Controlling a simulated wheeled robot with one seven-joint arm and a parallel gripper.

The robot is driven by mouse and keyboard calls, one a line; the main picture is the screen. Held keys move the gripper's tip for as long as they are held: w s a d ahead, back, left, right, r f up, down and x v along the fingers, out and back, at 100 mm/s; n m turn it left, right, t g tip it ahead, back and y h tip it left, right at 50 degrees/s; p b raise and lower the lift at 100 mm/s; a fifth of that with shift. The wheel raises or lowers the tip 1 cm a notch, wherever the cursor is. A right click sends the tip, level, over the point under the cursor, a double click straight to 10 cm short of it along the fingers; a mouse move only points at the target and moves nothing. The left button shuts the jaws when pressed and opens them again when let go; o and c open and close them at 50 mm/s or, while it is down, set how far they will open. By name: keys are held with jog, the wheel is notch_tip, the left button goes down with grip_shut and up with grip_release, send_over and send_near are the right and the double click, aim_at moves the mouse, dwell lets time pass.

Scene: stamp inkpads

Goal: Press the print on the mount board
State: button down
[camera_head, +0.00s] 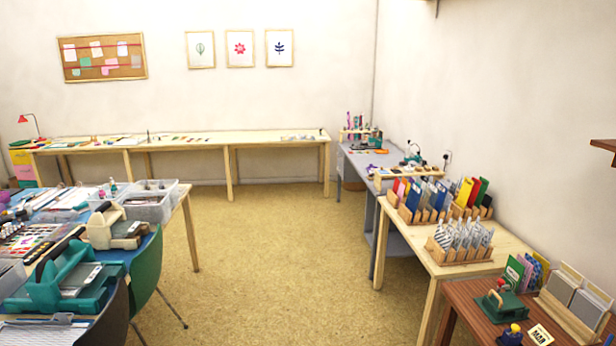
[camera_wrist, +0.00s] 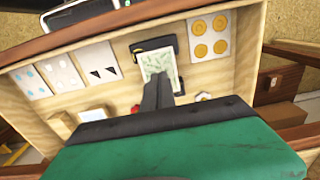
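In the wrist view, a small print (camera_wrist: 162,66) with a pale green pattern lies at a slant over a dark mount board (camera_wrist: 152,46). The board shows beyond the print's far edge. My gripper (camera_wrist: 157,80) reaches in from below, its dark fingers close together as one narrow wedge. Their tips overlap the near part of the print in this view. I cannot tell whether they touch it. The fingers hide the print's near end and part of the board. I cannot make out the gripper, print or board in the head view.
In the wrist view, a pale wooden tray or shelf (camera_wrist: 215,75) holds a card with yellow discs (camera_wrist: 208,37) and several patterned cards to the left. A large green shape with a dark edge fills the bottom. The head view shows open floor (camera_head: 270,235) between worktables.

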jog(key=shift+f+b, duration=0.7)
jog(key=shift+f, duration=0.2)
dwell(1.3)
notch_tip(320, 180, up, 7)
jog(key=p, duration=0.5)
jog(key=shift+r, duration=0.1)
